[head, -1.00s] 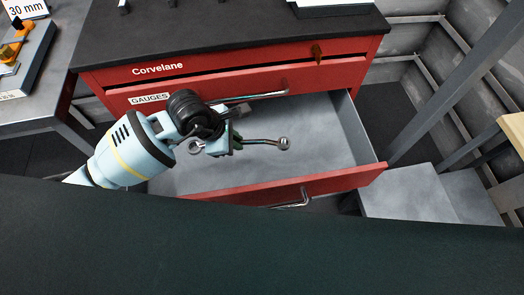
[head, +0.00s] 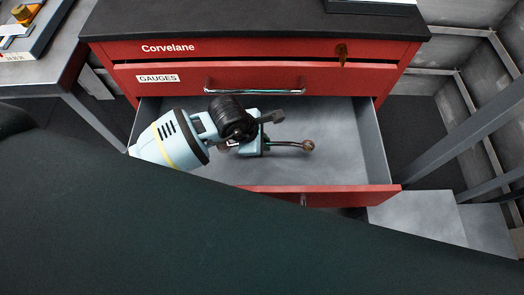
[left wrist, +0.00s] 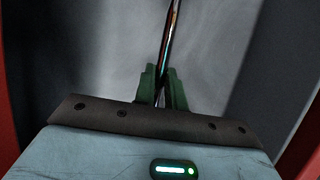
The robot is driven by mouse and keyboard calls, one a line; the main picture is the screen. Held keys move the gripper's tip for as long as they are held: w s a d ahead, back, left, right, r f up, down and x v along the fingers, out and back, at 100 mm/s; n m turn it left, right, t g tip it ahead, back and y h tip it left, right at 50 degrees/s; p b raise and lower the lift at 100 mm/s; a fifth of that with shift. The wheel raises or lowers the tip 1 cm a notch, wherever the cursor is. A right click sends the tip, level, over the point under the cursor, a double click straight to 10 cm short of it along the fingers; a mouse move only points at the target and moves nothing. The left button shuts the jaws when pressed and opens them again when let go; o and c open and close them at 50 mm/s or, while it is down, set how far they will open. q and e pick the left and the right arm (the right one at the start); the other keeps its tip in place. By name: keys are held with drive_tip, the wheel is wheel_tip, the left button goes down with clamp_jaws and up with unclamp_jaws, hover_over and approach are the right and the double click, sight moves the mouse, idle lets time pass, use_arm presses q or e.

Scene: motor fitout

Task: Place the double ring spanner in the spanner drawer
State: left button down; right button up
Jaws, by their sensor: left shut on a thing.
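My left gripper (head: 268,147) reaches into the open red drawer (head: 340,196) from the left and is shut on the double ring spanner (head: 287,144). The spanner is shiny metal; one ring end points right over the grey drawer floor, and its other end is mostly hidden by the gripper. In the left wrist view, green fingertips (left wrist: 162,88) clamp the spanner's shaft (left wrist: 171,38), with the grey drawer interior behind. I cannot tell whether the spanner touches the floor. No label shows on the open drawer's front. My right gripper is not in view.
The red cabinet (head: 225,48) has a closed drawer labelled GAUGES (head: 158,78) above the open one. A key-like item (head: 341,52) sticks out of its upper front. A grey bench (head: 75,60) stands left. The visible drawer floor right of the spanner is clear.

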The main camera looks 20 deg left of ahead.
sight(269, 155)
use_arm(q)
drive_tip(key=shift+f+b, duration=0.35)
drive_tip(key=shift+f, duration=2.65)
drive_tip(key=c, duration=1.9)
unclamp_jaws()
drive_tip(key=shift+f, duration=0.15)
drive_tip(key=o, duration=0.4)
drive_tip(key=shift+o, duration=0.2)
drive_tip(key=shift+a+r, duration=0.1)
drive_tip(key=shift+r, duration=0.4)
drive_tip(key=p+v, duration=0.1)
drive_tip(key=v, duration=1)
drive_tip(key=shift+s+p, duration=0.15)
drive_tip(key=shift+p, duration=0.25)
